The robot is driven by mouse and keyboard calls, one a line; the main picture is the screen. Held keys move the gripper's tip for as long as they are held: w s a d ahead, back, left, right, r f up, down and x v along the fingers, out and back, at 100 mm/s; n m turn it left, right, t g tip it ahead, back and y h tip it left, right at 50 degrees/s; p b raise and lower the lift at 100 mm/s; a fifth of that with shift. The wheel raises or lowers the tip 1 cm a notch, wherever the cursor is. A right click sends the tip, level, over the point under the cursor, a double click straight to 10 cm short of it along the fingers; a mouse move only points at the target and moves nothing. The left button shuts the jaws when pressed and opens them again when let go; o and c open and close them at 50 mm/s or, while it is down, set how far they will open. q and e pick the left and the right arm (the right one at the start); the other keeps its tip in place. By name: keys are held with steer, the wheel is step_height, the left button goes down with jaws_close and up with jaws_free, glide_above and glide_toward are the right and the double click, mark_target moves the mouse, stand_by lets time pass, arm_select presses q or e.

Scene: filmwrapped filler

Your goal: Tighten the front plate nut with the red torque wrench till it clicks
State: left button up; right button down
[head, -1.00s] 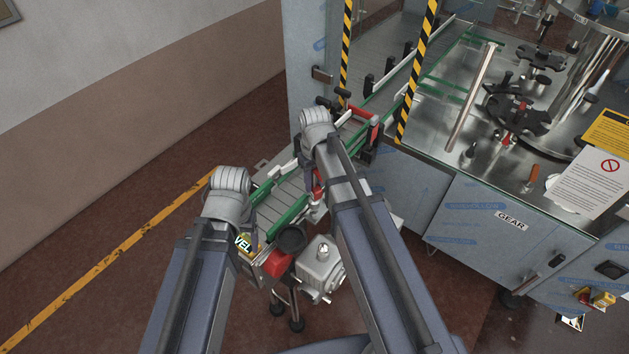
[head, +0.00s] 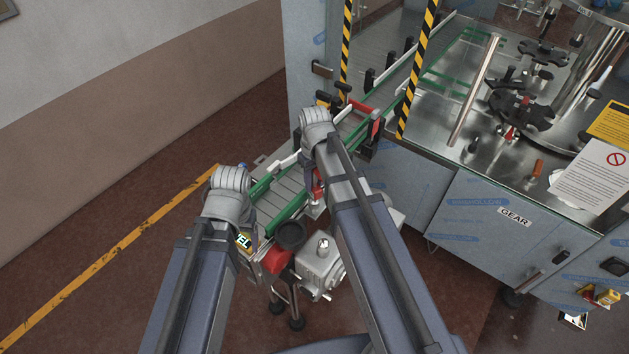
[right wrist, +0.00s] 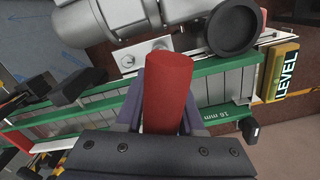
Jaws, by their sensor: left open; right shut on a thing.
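A red cylinder, apparently the torque wrench's handle (right wrist: 168,92), stands between the purple fingers of my right gripper (right wrist: 165,105) in the right wrist view. My right gripper is shut on it, above the conveyor. In the head view a bit of red (head: 318,188) shows beside my right arm; the rest of the wrench is hidden. My left gripper (head: 240,218) is open over the near left side of the conveyor, its fingers mostly hidden by my arm.
The conveyor (head: 284,200) has green side rails; one carries a "16 mm" mark (right wrist: 224,114). A grey motor (head: 320,268) and a yellow LEVEL box (right wrist: 282,72) are at its near end. Striped posts (head: 418,70) and the steel machine (head: 450,215) stand right; open floor lies left.

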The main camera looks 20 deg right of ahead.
steer(key=shift+f, duration=0.25)
steer(key=shift+f+b, duration=0.6)
steer(key=shift+b, duration=0.3)
steer(key=shift+r, duration=0.1)
steer(key=shift+r+n+p, duration=0.2)
steer(key=shift+n+p, duration=0.1)
steer(key=shift+n, duration=0.3)
